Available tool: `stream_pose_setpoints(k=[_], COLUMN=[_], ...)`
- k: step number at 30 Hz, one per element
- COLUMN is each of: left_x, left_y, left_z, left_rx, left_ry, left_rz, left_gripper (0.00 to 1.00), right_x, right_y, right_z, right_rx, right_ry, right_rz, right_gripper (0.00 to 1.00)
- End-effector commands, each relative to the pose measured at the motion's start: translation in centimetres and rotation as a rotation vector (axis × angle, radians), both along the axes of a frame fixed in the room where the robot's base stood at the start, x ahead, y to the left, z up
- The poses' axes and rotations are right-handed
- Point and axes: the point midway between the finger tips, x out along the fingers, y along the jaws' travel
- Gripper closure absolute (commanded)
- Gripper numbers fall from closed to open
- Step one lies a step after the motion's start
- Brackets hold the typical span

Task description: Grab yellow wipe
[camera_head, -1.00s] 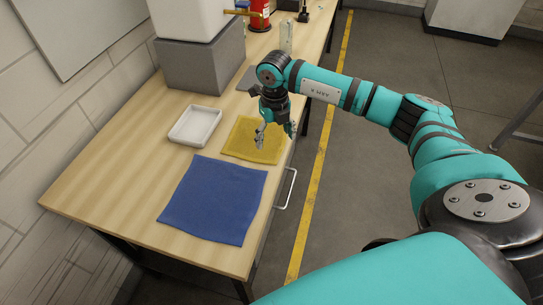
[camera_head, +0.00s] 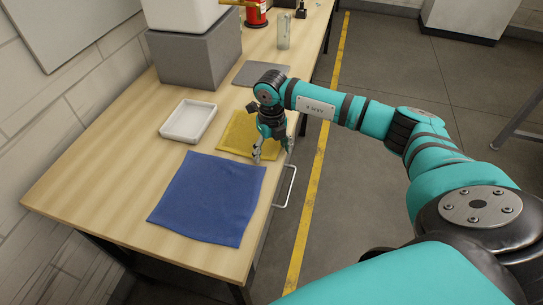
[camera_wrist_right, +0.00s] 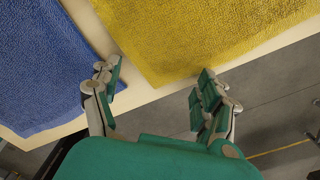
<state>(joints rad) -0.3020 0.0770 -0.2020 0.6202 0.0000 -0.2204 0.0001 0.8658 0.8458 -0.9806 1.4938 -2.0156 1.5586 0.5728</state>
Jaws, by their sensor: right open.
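The yellow wipe (camera_head: 236,131) lies flat on the wooden table, partly hidden behind my right gripper in the head view. It also fills the upper middle of the right wrist view (camera_wrist_right: 190,35). My right gripper (camera_head: 271,158) is open and empty, pointing down over the near edge of the yellow wipe. In the right wrist view the two fingers (camera_wrist_right: 158,82) are spread apart, with the wipe's corner between and beyond them. I cannot tell whether the fingertips touch it. My left gripper is not in view.
A blue cloth (camera_head: 207,197) lies flat in front of the yellow wipe. A white tray (camera_head: 189,121) sits to its left. A table-side handle (camera_head: 287,187) is close to the gripper.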

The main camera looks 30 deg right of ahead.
Motion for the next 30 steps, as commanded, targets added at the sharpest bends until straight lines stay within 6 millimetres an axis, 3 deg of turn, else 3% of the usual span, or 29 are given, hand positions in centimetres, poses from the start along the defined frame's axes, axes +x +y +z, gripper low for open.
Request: stream_pose_setpoints(k=[8, 30], left_x=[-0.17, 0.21], left_y=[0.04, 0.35], left_z=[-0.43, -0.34], left_rx=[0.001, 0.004], left_ry=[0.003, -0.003], left_rz=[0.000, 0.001], left_gripper=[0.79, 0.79], right_x=[-0.01, -0.17], right_y=[0.01, 0.14], right_z=[-0.49, -0.64], right_rx=[0.000, 0.002], right_ry=[0.000, 0.006], right_rz=[0.000, 0.002], right_gripper=[0.23, 0.72])
